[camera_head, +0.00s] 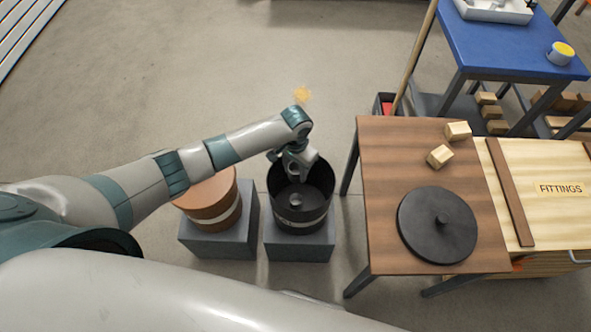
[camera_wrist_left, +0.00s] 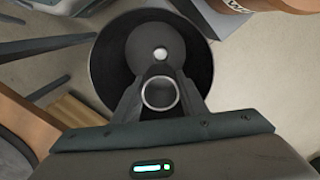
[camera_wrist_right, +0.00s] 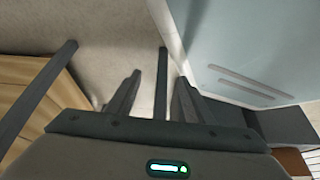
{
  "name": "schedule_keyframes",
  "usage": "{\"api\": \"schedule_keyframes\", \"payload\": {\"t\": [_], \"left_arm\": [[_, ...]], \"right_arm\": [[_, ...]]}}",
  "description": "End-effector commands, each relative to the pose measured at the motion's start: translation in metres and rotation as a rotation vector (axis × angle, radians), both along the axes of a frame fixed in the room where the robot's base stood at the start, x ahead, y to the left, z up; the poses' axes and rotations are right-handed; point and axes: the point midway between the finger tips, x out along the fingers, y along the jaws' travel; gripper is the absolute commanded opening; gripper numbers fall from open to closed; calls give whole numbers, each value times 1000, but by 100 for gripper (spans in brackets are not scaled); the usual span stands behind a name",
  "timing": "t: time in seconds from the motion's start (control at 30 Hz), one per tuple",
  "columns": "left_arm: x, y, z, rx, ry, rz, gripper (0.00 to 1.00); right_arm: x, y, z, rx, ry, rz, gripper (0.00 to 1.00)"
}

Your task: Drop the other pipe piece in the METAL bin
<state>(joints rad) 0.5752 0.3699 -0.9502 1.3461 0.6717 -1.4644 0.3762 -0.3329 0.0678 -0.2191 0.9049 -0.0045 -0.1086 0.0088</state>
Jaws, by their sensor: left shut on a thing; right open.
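My left gripper (camera_head: 297,168) is shut on a short grey pipe piece (camera_wrist_left: 160,93), whose round open end faces the wrist camera. It is over the mouth of an open black bin (camera_head: 318,215), which also shows in the left wrist view (camera_wrist_left: 102,68). A small pale round thing (camera_wrist_left: 160,53) shows inside the bin; I cannot tell what it is. The bin's label is not readable. The black round lid (camera_head: 437,228) lies on the wooden table. My right gripper (camera_wrist_right: 153,97) is open and empty, seen only in its wrist view.
A copper-coloured bin (camera_head: 208,196) with its top covered stands left of the black bin, each on a grey block. The wooden table (camera_head: 388,160) at right holds two small wooden blocks (camera_head: 440,156). A FITTINGS crate (camera_head: 545,215) and blue table (camera_head: 500,45) stand beyond.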

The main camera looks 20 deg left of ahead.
Motion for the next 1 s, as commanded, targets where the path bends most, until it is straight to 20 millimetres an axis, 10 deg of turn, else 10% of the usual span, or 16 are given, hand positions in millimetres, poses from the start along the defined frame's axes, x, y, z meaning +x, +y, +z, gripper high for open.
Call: {"api": "schedule_keyframes", "payload": {"t": [0.6,1.0], "left_arm": [[0,0,-21,0,0,0,13],[0,0,-24,0,-1,0,13]], "right_arm": [[74,30,26,57,-182,3,47],[89,44,40,82,-234,2,47]]}}
